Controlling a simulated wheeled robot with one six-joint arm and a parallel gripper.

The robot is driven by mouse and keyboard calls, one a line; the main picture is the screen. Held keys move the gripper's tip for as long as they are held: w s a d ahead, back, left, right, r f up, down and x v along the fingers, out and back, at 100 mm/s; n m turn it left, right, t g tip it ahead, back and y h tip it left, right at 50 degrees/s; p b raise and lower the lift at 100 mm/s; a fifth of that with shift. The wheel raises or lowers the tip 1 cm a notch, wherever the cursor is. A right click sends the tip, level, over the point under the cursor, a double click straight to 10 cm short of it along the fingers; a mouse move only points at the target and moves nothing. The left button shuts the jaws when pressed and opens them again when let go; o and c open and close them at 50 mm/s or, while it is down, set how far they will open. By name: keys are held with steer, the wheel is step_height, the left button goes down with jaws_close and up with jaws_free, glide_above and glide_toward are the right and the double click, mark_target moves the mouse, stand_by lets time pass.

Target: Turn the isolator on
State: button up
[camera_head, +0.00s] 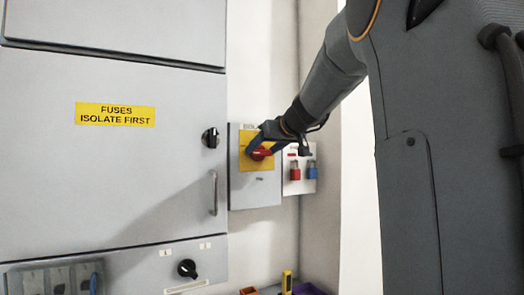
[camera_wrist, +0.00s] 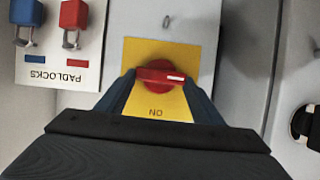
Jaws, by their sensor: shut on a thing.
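The isolator is a grey box (camera_head: 262,192) with a yellow plate (camera_head: 247,160) and a red rotary handle (camera_head: 261,153), right of the large cabinet. My gripper (camera_head: 259,148) reaches it from the upper right and is shut on the red handle. In the wrist view, which shows the labels upside down, the red handle (camera_wrist: 155,76) lies about level across the yellow plate (camera_wrist: 180,50), its white mark pointing right. A finger of my gripper (camera_wrist: 158,80) stands at each end of the handle. The word ON shows below the handle there. My gripper hides part of the plate in the head view.
A padlock board (camera_head: 302,170) with a red and a blue padlock hangs right of the isolator. The cabinet (camera_head: 110,170) at left has a black knob (camera_head: 210,138) and a bar handle (camera_head: 214,193). Small items, including a yellow tool (camera_head: 287,281), lie below.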

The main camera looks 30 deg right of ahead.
steer(key=m+y+b, duration=0.1)
steer(key=m+b, duration=0.1)
steer(key=b, duration=0.1)
steer(key=m+y+b, duration=0.1)
steer(key=m+b, duration=0.1)
steer(key=b, duration=0.1)
steer(key=d+m+y+b, duration=0.1)
steer(key=m+b, duration=0.1)
steer(key=shift+w+d+f+y+b, duration=0.1)
steer(key=shift+f+y+b, duration=0.3)
steer(key=m+y+b, duration=0.1)
steer(key=m+b, duration=0.1)
steer(key=m+t+y+b, duration=0.1)
steer(key=m+b, duration=0.1)
steer(key=shift+d+f+t, duration=0.15)
steer(key=shift+f+t, duration=0.15)
steer(key=shift+f+m+t+y+b, duration=0.1)
steer(key=shift+m+t+y+b, duration=0.3)
steer(key=shift+m+b, duration=0.9)
steer(key=shift+m, duration=0.4)
steer(key=o, duration=1)
steer(key=shift+o, duration=0.2)
steer(key=shift+d, duration=0.1)
